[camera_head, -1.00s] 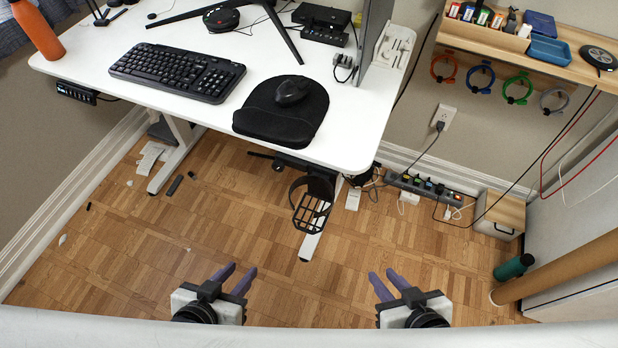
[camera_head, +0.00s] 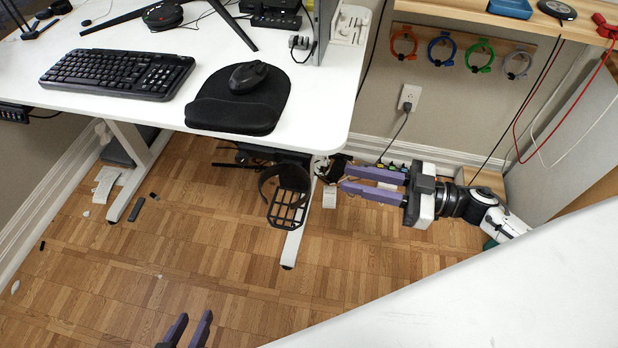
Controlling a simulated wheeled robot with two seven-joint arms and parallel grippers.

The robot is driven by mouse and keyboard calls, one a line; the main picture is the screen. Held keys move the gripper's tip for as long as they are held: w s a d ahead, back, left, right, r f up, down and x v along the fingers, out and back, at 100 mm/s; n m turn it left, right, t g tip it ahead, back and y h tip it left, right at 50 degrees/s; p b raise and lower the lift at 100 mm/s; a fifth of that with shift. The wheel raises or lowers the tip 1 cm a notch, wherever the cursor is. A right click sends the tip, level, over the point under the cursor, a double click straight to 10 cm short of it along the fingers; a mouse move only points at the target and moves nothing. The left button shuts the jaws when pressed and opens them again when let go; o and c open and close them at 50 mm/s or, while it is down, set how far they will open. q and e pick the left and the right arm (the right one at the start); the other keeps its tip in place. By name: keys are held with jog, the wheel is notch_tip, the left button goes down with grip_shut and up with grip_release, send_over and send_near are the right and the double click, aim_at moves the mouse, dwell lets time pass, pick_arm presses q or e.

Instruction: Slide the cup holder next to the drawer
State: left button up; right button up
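The cup holder (camera_head: 288,206), a black ring with a wire basket below it, hangs under the right part of the white desk (camera_head: 330,95). The drawer is probably the dark unit (camera_head: 272,153) under the desktop, just above and behind the cup holder; it is mostly hidden. My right gripper (camera_head: 342,179) is open, its purple fingers pointing left toward the cup holder, a short gap to its right. Nothing is between the fingers. My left gripper (camera_head: 190,322) shows only its two purple fingertips at the bottom edge, apart and empty.
A desk leg (camera_head: 295,244) stands right behind the cup holder. A keyboard (camera_head: 118,73) and a mouse pad (camera_head: 238,105) lie on the desktop. A shelf (camera_head: 480,23) with cable rings is on the right wall. The floor left of the cup holder is mostly free.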

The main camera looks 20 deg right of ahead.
aim_at(309, 172)
jog(key=shift+g, duration=0.3)
jog(key=x, duration=1)
jog(key=shift+a+r+b, duration=0.1)
jog(key=shift+r+b, duration=0.05)
jog(key=shift+b, duration=0.2)
jog(key=shift+s, duration=0.1)
grip_shut()
dwell(0.6)
